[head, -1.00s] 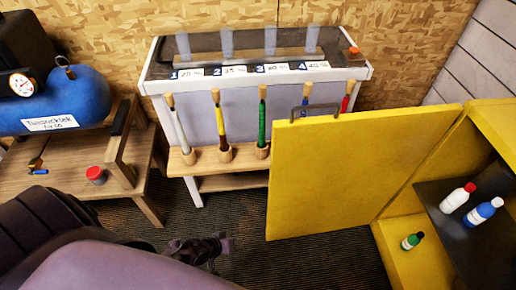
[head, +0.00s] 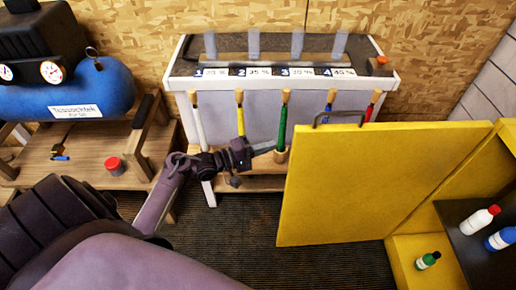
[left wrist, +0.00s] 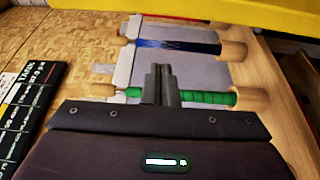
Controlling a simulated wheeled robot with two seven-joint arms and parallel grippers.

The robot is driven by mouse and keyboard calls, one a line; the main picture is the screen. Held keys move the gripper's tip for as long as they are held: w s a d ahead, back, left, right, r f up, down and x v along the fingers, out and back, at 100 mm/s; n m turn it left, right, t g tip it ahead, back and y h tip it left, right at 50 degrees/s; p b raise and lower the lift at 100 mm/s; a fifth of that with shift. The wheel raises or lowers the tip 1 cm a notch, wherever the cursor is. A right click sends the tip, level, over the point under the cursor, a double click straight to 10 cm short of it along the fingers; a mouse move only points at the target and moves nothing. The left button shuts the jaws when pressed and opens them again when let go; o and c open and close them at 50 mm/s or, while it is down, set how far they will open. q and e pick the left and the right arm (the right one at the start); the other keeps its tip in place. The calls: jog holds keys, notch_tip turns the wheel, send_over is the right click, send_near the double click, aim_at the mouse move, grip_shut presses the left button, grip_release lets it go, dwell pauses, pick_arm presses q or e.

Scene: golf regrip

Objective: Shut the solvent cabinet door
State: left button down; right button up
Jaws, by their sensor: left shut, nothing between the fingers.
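The yellow solvent cabinet (head: 408,262) stands at the right of the head view. My left gripper (head: 272,147) is shut and empty. It is to the left of the door's free edge, apart from it, in front of the green-gripped club (head: 282,125). In the left wrist view the shut fingers (left wrist: 162,84) overlap the green grip (left wrist: 205,98), and a yellow strip of the door (left wrist: 230,12) crosses the top. My right gripper is not in view.
A white-framed bench (head: 285,85) with several upright clubs stands behind. Inside the cabinet are a red-capped bottle (head: 480,219), a blue bottle (head: 502,238) and a green bottle (head: 428,260). A blue tank (head: 75,95) and red-lidded jar (head: 113,165) are on the left wooden table (head: 85,150).

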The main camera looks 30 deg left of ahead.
pick_arm(q)
jog(key=d, duration=0.1)
jog(key=d+p, duration=0.1)
jog(key=d, duration=0.3)
jog(key=shift+w+f, duration=0.1)
jog(key=shift+w, duration=0.25)
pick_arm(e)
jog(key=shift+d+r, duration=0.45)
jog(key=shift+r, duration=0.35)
pick_arm(q)
jog(key=shift+p, duration=0.3)
